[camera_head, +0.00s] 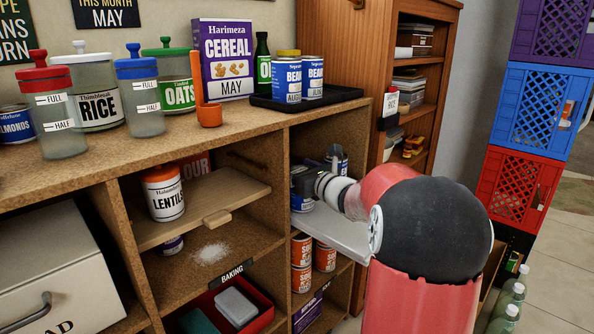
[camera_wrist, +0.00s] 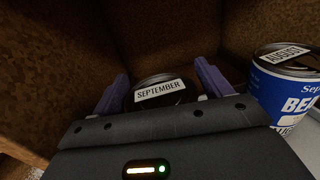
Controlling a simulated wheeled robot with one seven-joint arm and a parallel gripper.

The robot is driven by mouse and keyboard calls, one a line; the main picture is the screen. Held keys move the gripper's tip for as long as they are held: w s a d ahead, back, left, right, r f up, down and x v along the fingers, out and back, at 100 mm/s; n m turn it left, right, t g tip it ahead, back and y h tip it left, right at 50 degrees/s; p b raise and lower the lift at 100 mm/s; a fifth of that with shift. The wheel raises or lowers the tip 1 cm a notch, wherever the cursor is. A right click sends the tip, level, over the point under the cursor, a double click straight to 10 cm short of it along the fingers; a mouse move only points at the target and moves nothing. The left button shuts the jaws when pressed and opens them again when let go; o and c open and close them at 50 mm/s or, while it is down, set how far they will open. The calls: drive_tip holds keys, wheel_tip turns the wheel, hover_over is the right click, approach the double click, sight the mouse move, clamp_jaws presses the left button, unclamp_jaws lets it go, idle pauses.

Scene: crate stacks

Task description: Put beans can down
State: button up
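My gripper (camera_wrist: 165,85) has its two purple fingers on either side of a dark-topped can (camera_wrist: 160,92) labelled SEPTEMBER, and looks shut on it. Only the can's top shows; the hand hides its side and base, so I cannot tell whether it touches the shelf. A blue and white beans can (camera_wrist: 285,92) labelled AUGUST stands to the right, apart from the gripper. In the head view my gripper (camera_head: 308,184) is inside the right-hand cubby, over a pale shelf (camera_head: 338,232), partly hidden by my arm.
Brown cubby walls (camera_wrist: 55,60) stand close on the left and behind. Two more beans cans (camera_head: 312,78) stand on a black tray (camera_head: 345,97) above. Orange-labelled cans (camera_head: 301,262) stand below the pale shelf. A lentils jar (camera_head: 163,195) is in the cubby to the left.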

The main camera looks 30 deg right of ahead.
drive_tip(key=shift+o, duration=0.2)
drive_tip(key=shift+s, duration=0.1)
drive_tip(key=s+d, duration=0.2)
drive_tip(key=s, duration=0.9)
drive_tip(key=shift+s+d, duration=0.15)
drive_tip(key=shift+s, duration=0.15)
